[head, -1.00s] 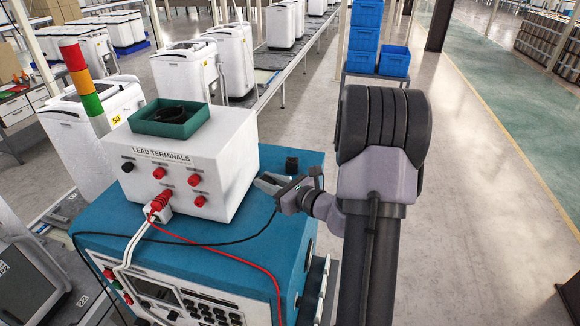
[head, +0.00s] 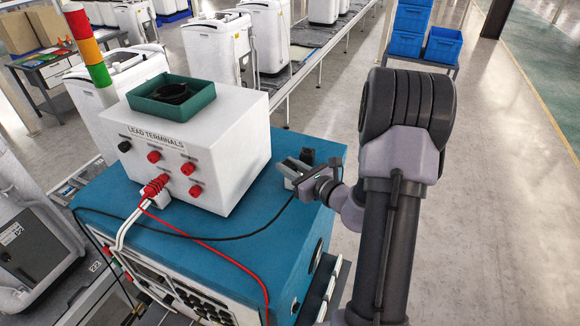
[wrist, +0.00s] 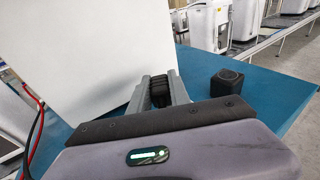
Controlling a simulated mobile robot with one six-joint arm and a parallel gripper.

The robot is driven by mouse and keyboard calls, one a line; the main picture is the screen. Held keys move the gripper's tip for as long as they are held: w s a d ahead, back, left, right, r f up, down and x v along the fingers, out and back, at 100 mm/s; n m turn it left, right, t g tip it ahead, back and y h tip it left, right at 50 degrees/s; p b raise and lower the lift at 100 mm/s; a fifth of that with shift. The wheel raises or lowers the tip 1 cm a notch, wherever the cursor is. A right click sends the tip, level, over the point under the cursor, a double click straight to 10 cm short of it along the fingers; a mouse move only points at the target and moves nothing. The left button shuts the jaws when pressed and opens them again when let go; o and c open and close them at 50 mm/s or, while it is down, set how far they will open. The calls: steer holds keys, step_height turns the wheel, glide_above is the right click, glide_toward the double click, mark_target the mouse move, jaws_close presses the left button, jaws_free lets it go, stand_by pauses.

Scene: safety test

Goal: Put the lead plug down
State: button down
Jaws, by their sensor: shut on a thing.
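My gripper (head: 288,172) is over the right part of the blue bench top (head: 225,243), close to the right side of the white lead terminals box (head: 232,185). In the wrist view its two grey fingers (wrist: 160,92) are shut on a black ribbed lead plug (wrist: 159,87). A black lead (head: 190,236) runs across the blue top towards the gripper. In the head view the plug is mostly hidden by the fingers. I cannot tell whether it touches the blue top.
A small black block (head: 307,156) stands on the blue top just beyond the gripper; it shows right of the fingers in the wrist view (wrist: 227,83). A red plug (head: 155,187) is at the box front. A green tray (head: 200,101) and signal tower (head: 88,50) stand nearby.

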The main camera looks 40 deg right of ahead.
steer(key=shift+d+f+b, duration=0.4)
steer(key=shift+d+f, duration=0.1)
steer(key=shift+a, duration=0.15)
steer(key=c, duration=1.6)
jaws_free()
steer(key=shift+a, duration=0.1)
steer(key=o, duration=0.4)
steer(key=shift+c, duration=0.2)
steer(key=shift+o, duration=0.2)
